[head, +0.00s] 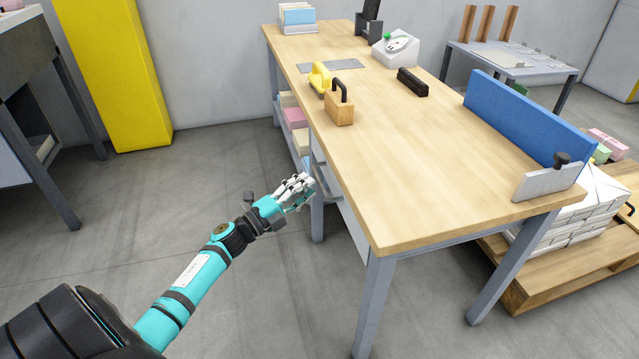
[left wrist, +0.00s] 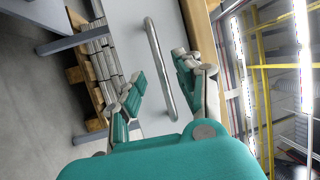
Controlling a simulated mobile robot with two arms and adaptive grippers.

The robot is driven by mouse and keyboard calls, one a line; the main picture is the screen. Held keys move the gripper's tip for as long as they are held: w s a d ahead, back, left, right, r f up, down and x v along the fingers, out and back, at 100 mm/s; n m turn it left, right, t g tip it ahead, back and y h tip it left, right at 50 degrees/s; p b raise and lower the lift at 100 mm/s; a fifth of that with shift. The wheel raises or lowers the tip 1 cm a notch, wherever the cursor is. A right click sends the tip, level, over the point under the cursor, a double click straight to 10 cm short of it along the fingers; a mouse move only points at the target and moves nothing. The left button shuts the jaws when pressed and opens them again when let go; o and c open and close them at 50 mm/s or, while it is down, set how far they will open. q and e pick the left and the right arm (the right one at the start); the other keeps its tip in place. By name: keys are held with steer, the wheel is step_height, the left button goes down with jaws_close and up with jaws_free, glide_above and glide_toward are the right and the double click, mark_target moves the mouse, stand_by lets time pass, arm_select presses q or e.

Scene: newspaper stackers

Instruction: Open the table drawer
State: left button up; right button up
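The wooden-topped table (head: 440,125) stands in the middle of the head view. Its pale drawer front (head: 354,228) shows only partly, under the left edge of the tabletop. In the left wrist view the drawer's grey bar handle (left wrist: 158,65) stands out from the pale front (left wrist: 120,22). My left gripper (head: 303,188) is beside the table's left edge. In the left wrist view its teal fingers (left wrist: 160,72) are apart, with the handle showing between them. I cannot tell whether they touch it. My right gripper is in neither view.
On the tabletop are a wooden block with a black handle (head: 339,108), a yellow tool (head: 320,77), a black bar (head: 412,82) and a blue panel (head: 525,117). Table legs (head: 372,305) stand near my arm. The floor (head: 150,240) to the left is clear.

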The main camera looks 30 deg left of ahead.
mark_target(320, 178)
arm_select(q)
steer(key=x, duration=0.5)
steer(key=shift+b, duration=0.4)
jaws_close()
steer(key=shift+f, duration=0.1)
